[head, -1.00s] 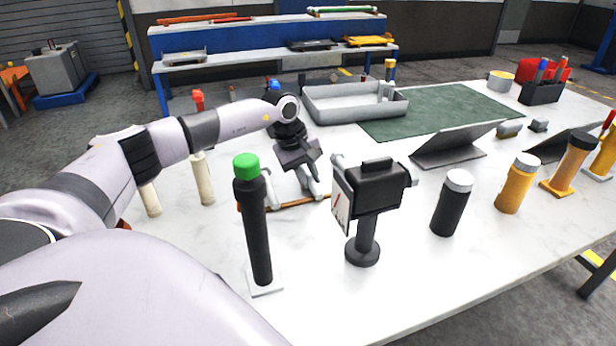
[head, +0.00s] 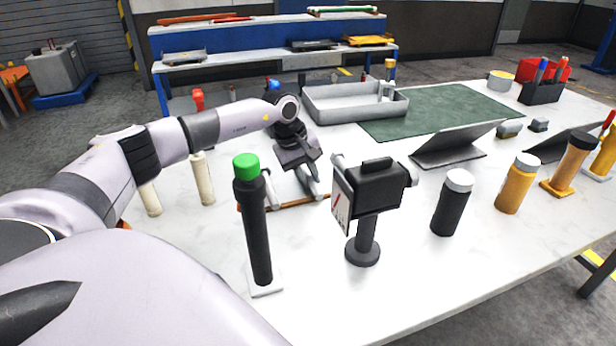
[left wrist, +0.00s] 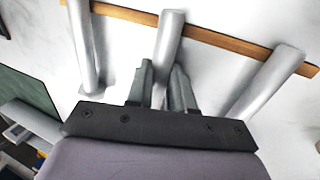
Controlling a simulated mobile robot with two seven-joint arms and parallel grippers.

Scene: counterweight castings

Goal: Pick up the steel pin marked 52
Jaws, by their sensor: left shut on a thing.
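My left gripper (head: 313,178) is shut on the middle of three grey steel pins, and the left wrist view shows its two fingers (left wrist: 163,66) on either side of that middle pin (left wrist: 171,28). The pins stand along a narrow wooden strip (left wrist: 225,41), which also shows in the head view (head: 298,204). A second pin (left wrist: 84,48) is to the left and a third pin (left wrist: 270,78) to the right, both apart from the fingers. No number is readable on any pin. The gripper hides part of the held pin. My right gripper is out of view.
A black, green-capped cylinder (head: 257,230) and a black dial gauge on a stand (head: 366,215) stand in front of the strip. Cream cylinders (head: 203,180) are to its left. A grey tray (head: 340,116) and a green mat (head: 440,112) lie behind.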

